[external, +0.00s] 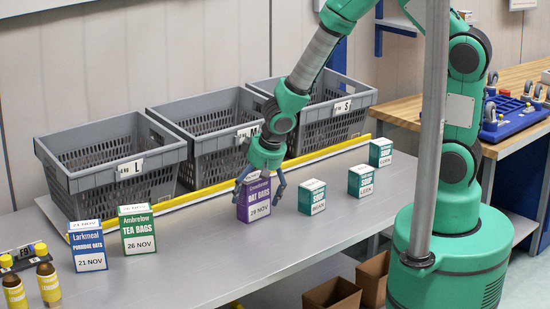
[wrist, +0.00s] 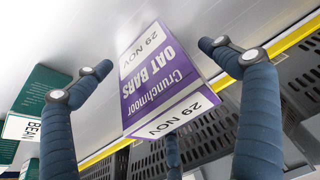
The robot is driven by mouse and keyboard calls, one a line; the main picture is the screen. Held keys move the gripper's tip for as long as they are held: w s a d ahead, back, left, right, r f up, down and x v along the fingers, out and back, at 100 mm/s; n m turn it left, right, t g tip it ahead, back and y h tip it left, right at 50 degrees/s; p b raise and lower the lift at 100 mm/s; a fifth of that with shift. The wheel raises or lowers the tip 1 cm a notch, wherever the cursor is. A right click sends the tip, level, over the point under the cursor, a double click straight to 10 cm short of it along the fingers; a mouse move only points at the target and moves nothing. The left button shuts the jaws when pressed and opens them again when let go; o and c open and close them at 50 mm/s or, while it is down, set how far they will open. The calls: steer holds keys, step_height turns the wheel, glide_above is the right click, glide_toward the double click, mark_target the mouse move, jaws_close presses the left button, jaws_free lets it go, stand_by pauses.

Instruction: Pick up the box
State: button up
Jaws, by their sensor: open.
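A purple and white Crunchmoor Oat Bars box (external: 254,203) stands upright on the grey table, dated 29 NOV. My gripper (external: 260,187) is over it, pointing down, with its fingers open on either side of the box's upper part. In the wrist view the box (wrist: 160,75) lies between the spread blue fingers (wrist: 154,58). A gap shows between the box and the fingers there. A third finger is partly hidden below the box in that view.
Green soup boxes stand to the right, the nearest (external: 312,197) close to my gripper. A blue box (external: 88,245) and green Tea Bags box (external: 137,230) stand left. Grey crates L (external: 110,165), M (external: 205,135) and S (external: 320,107) stand behind a yellow strip (external: 330,149).

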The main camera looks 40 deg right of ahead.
steer(key=shift+c, duration=0.5)
jaws_close()
